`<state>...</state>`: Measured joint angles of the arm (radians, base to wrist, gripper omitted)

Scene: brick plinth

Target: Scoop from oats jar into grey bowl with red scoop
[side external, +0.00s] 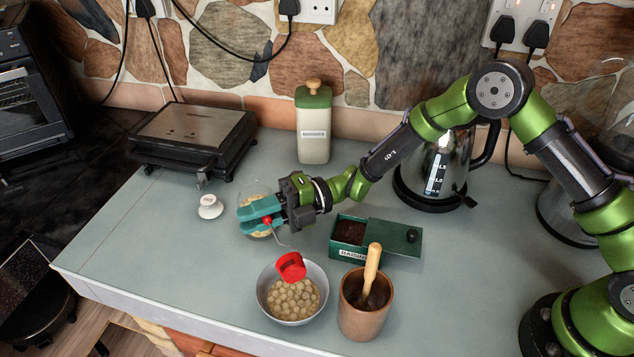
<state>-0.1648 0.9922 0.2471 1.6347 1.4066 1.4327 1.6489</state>
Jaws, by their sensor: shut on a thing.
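My gripper (258,216) has teal fingers and is shut on the handle of the red scoop (291,267). The scoop's red cup hangs tilted over the back part of the grey bowl (262,302); what is in the cup cannot be seen. The bowl holds many round tan pieces. A glass jar (252,188) with pale contents, likely the oats jar, stands behind my gripper, which hides most of it. A white knobbed lid (210,206) lies on the counter left of the jar.
A copper-brown cup (362,322) with a wooden-handled tool stands right of the bowl. Behind it is a green box (378,256) with dark contents and its lid slid partly open. The counter's left front is clear.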

